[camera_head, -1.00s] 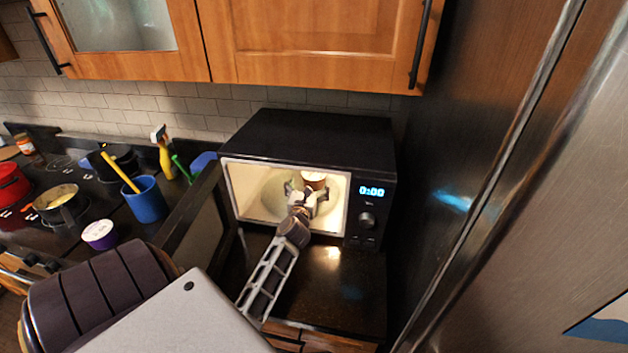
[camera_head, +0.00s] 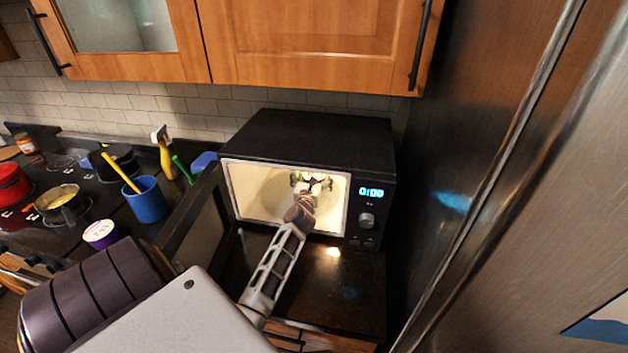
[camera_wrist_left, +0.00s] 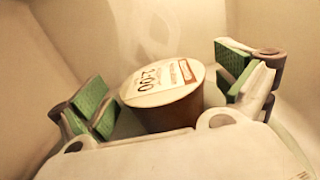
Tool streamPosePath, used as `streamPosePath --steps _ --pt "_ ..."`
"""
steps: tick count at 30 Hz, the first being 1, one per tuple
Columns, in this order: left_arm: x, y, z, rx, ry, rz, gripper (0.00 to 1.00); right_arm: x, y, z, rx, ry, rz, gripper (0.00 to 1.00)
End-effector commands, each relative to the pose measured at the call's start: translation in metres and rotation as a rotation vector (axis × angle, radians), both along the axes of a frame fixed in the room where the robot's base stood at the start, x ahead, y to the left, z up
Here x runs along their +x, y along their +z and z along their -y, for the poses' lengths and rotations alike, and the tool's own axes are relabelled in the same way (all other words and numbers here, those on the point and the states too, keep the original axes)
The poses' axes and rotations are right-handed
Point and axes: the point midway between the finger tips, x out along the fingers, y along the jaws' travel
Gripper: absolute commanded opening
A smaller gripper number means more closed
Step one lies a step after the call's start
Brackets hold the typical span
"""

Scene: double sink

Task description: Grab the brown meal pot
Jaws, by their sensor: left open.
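The brown meal pot (camera_wrist_left: 172,115) has a pale lid with a printed label and shows in the left wrist view, inside the lit microwave (camera_head: 310,138). In the head view my left gripper hides it. My left gripper (camera_head: 312,182) reaches through the open front of the microwave. It is open, and in the left wrist view its green-padded fingers stand on either side of the pot, with a visible gap on each side. My right gripper is not in view.
The microwave door (camera_head: 200,222) stands open on the left. A blue cup (camera_head: 147,200), a purple-and-white pot (camera_head: 100,234) and a saucepan (camera_head: 62,207) are on the left counter. A tall metal fridge (camera_head: 520,180) is close on the right.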

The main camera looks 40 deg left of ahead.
Motion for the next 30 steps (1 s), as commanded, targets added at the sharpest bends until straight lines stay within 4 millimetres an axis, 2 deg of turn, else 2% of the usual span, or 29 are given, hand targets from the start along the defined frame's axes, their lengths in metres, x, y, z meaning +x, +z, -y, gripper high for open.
streamPosePath --steps 9,23,24,30 --pt "-0.0002 0.0 0.0002 0.0 0.0 0.0 0.99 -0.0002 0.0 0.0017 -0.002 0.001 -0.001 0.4" --pt "0.0001 0.0015 0.0003 0.002 -0.001 0.003 0.4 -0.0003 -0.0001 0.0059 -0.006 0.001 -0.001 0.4" --pt "0.0001 0.0015 0.0003 0.002 -0.001 0.003 0.37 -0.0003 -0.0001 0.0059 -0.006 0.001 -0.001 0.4" --pt "0.0001 0.0018 0.0003 0.002 -0.001 0.003 0.37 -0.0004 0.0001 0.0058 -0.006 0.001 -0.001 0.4"
